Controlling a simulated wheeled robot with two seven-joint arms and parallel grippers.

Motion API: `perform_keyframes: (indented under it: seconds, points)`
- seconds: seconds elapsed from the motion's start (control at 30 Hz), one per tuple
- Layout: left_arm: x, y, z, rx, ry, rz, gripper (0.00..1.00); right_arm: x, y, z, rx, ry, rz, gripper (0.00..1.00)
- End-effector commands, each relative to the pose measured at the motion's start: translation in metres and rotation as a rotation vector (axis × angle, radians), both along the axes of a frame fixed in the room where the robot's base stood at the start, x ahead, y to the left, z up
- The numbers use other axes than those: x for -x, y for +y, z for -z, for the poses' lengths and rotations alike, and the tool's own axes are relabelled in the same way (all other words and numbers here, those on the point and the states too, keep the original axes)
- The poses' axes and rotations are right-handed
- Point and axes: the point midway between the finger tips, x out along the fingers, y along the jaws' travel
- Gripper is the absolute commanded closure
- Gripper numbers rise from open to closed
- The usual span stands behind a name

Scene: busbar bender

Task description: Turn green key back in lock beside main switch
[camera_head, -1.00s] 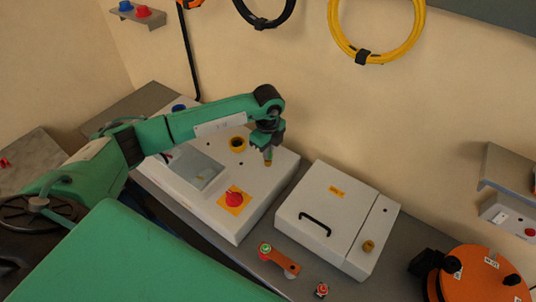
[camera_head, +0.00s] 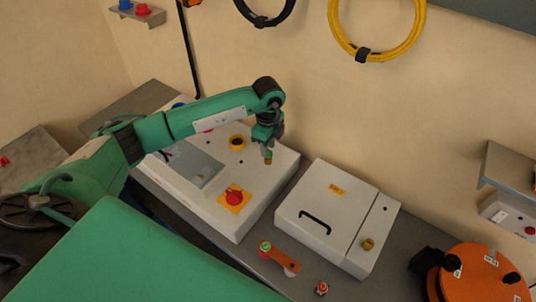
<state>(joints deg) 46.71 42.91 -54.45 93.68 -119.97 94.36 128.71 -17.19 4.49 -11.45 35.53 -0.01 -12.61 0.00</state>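The main switch (camera_head: 234,197) is a red rotary knob on a yellow plate, on the sloped top of the light grey control box (camera_head: 222,222). Further back to its right on the same box is a small brass lock (camera_head: 268,161). A bit of green, the green key (camera_head: 270,153), shows at the lock, just under my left gripper. My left gripper (camera_head: 267,148) points down over the lock, with its tips at or just above the key. The fingers are too small to tell whether they touch it or how far apart they are. My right gripper is not in view.
A white box (camera_head: 330,212) with a black handle and a brass lock (camera_head: 368,244) stands to the right. In front lie an orange tag (camera_head: 280,257) with a green-topped piece and a small red item (camera_head: 321,288). An orange reel (camera_head: 485,275) stands at the lower right.

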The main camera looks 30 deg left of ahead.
Motion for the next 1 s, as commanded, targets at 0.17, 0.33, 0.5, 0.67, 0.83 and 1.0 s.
perform_keyframes:
  seconds: [0.17,0.33,0.5,0.67,0.83,1.0]
  points:
    - [-0.001,0.0,-0.037,0.0,-0.007,0.001,0.69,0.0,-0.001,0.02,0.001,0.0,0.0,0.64]
    - [-0.001,0.0,-0.076,0.002,-0.006,0.001,0.69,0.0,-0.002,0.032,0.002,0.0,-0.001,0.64]
    - [-0.001,0.0,-0.104,0.0,-0.004,0.0,0.69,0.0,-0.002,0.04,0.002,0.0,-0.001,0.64]
    - [0.0,0.0,-0.118,0.001,-0.002,0.0,0.69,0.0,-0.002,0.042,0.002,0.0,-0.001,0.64]
    - [0.0,0.0,-0.121,0.0,0.0,-0.001,0.69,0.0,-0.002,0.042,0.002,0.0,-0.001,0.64]
    - [0.0,0.0,-0.12,0.0,0.0,0.0,0.69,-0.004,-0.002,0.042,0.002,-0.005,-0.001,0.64]
